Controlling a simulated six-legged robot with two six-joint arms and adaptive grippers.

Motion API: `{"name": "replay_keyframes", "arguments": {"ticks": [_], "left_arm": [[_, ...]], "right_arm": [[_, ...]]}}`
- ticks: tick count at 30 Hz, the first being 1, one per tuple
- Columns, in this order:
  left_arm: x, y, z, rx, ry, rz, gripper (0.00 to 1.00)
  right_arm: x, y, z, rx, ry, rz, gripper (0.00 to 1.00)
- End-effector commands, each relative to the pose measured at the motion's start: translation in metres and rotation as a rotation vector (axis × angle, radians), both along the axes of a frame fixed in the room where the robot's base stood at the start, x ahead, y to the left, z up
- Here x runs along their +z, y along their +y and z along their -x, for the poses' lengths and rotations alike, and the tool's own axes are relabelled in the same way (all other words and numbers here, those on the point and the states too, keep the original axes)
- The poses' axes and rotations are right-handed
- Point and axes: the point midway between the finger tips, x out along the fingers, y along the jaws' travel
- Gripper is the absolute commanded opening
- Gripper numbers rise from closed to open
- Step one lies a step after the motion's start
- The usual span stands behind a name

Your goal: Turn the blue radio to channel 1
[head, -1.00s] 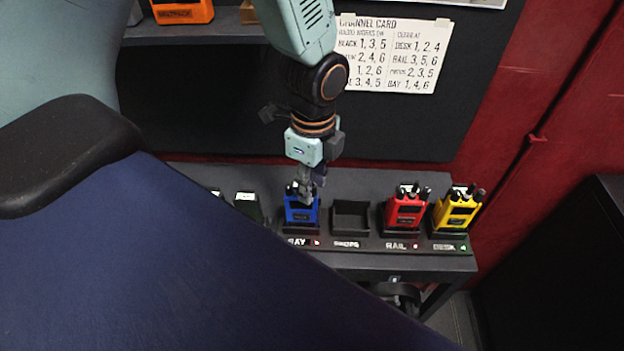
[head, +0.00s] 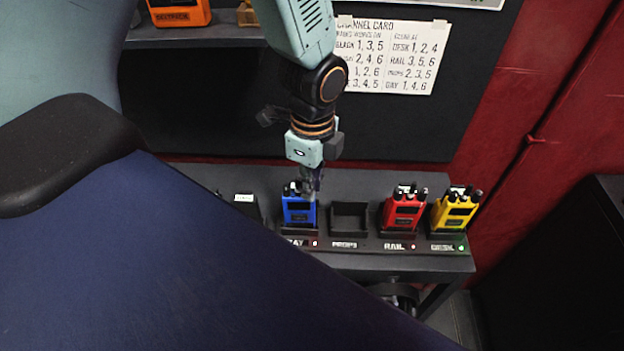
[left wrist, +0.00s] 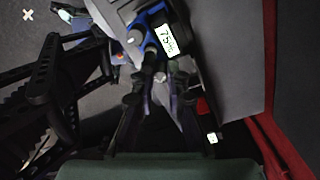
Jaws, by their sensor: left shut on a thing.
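The blue radio (head: 299,211) stands upright in the dock marked BAY on the dark shelf. My left gripper (head: 307,186) points down at the top of this radio, its fingers shut on a small knob there. In the left wrist view the blue radio (left wrist: 150,41) shows at the top, with a pale lit display (left wrist: 166,38) whose characters I cannot read surely. The fingers (left wrist: 160,82) close in just below it and partly hide the knob. The knob's setting cannot be told. My right gripper is in neither view.
A red radio (head: 404,210) and a yellow radio (head: 455,210) stand in docks to the right. The PROPS dock (head: 349,218) between blue and red is empty. A dark radio (head: 247,207) stands to the left. A channel card (head: 390,57) hangs behind.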

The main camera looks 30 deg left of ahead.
Motion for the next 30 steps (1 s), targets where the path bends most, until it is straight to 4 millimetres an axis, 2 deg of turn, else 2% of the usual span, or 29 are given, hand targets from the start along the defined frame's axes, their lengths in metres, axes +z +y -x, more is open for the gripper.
{"name": "replay_keyframes", "arguments": {"ticks": [8, 18, 30], "left_arm": [[0.002, 0.0, 0.0, 0.114, 0.0, 0.0, 0.0], [0.003, 0.0, 0.0, 0.386, 0.001, -0.001, 0.0], [0.001, 0.0, 0.0, 0.61, 0.0, 0.0, 0.0]], "right_arm": [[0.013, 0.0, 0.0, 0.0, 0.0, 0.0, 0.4], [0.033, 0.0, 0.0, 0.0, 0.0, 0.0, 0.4], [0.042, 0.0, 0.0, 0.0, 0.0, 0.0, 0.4]]}}
